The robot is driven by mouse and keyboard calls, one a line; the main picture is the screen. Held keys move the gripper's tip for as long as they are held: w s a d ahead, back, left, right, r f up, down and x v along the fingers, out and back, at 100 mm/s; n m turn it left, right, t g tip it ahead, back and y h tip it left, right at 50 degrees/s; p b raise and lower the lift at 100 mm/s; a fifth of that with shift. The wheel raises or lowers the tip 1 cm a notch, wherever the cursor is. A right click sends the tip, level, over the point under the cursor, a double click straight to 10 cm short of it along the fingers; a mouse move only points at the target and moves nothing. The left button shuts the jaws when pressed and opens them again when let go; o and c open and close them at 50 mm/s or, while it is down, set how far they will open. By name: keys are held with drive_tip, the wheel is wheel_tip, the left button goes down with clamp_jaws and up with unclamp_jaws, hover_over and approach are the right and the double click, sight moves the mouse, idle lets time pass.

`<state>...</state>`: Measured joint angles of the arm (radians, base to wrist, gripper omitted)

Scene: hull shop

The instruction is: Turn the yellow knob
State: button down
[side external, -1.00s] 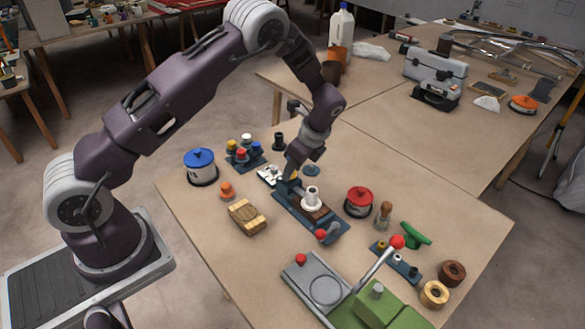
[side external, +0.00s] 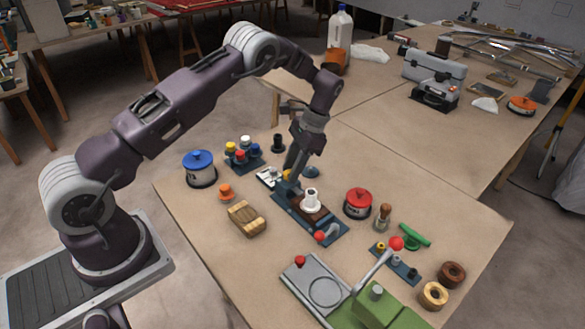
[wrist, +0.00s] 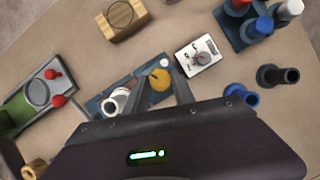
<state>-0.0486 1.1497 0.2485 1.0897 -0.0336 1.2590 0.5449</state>
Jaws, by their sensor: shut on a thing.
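The yellow knob (wrist: 160,80) sits at one end of a blue base plate (side external: 329,234) and shows between my fingers in the wrist view. Only a small bit of the knob (side external: 287,175) shows in the side external view, next to my fingers. My gripper (wrist: 159,76) is shut on the knob, pointing down at it, and it also shows in the side external view (side external: 286,183). The knob's far side and its base are partly hidden by the fingers.
A white dial box (wrist: 199,55) is close beside the knob. A red-lidded pot (side external: 358,202), wooden block (side external: 246,219) and blue-lidded pot (side external: 199,168) stand around.

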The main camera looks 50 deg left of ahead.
drive_tip(key=n, duration=0.2)
drive_tip(key=n+h, duration=0.1)
drive_tip(key=n, duration=0.1)
drive_tip(key=n+h, duration=0.1)
drive_tip(key=n, duration=0.1)
drive_tip(key=shift+a, duration=0.25)
drive_tip(key=n+h, duration=0.1)
drive_tip(key=n, duration=0.2)
drive_tip(key=n+t+h, duration=0.1)
drive_tip(key=n, duration=0.2)
drive_tip(key=shift+s+a+n, duration=0.1)
drive_tip(key=shift+a+n, duration=0.1)
drive_tip(key=shift+n, duration=0.1)
drive_tip(key=shift+h, duration=0.4)
drive_tip(key=c, duration=1.1)
unclamp_jaws()
drive_tip(key=shift+o, duration=0.2)
